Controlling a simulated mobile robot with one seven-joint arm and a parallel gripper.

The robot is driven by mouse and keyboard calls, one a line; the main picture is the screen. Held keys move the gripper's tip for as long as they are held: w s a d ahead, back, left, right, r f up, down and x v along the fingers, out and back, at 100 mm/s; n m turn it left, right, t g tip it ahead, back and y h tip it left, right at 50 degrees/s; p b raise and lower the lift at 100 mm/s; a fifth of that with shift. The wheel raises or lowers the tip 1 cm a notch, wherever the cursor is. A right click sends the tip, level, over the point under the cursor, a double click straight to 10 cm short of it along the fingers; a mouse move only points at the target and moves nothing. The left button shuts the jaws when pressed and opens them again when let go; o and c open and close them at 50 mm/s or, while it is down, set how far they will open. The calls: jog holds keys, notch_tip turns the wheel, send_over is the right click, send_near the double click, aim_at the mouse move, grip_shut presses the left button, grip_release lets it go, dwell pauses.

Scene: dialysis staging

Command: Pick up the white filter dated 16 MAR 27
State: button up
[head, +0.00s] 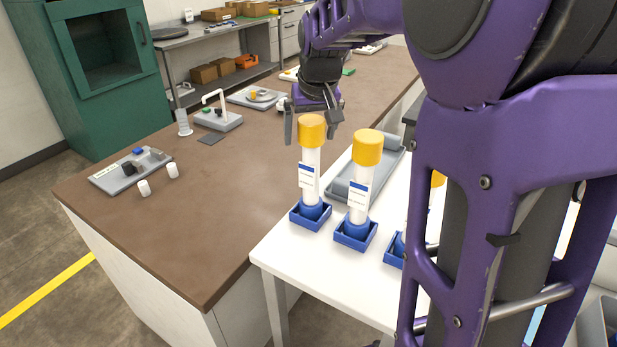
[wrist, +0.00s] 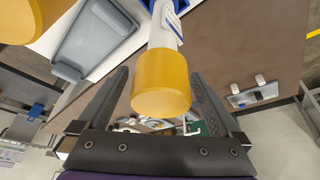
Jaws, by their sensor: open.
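Two white filters with yellow caps and blue bases stand upright in blue square holders in the head view, a left one (head: 311,160) and a middle one (head: 360,190). A third filter (head: 438,179) is mostly hidden behind my arm. Each of the first two has a white and blue label, but the dates are too small to read. My gripper (head: 311,125) is open at the left filter's cap. In the wrist view, a yellow cap (wrist: 161,82) shows between the spread fingers of my gripper (wrist: 160,75), with no clear contact. Another yellow cap (wrist: 20,18) is at upper left.
The filters stand on a white table (head: 285,245) beside a brown counter (head: 190,215). A grey tray (head: 342,188) lies behind them. A small tray of items (head: 118,180) and two white cylinders are on the counter's left. The counter's middle is clear.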

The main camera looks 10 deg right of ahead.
jog(key=shift+w+f, duration=0.1)
grip_shut()
dwell(0.5)
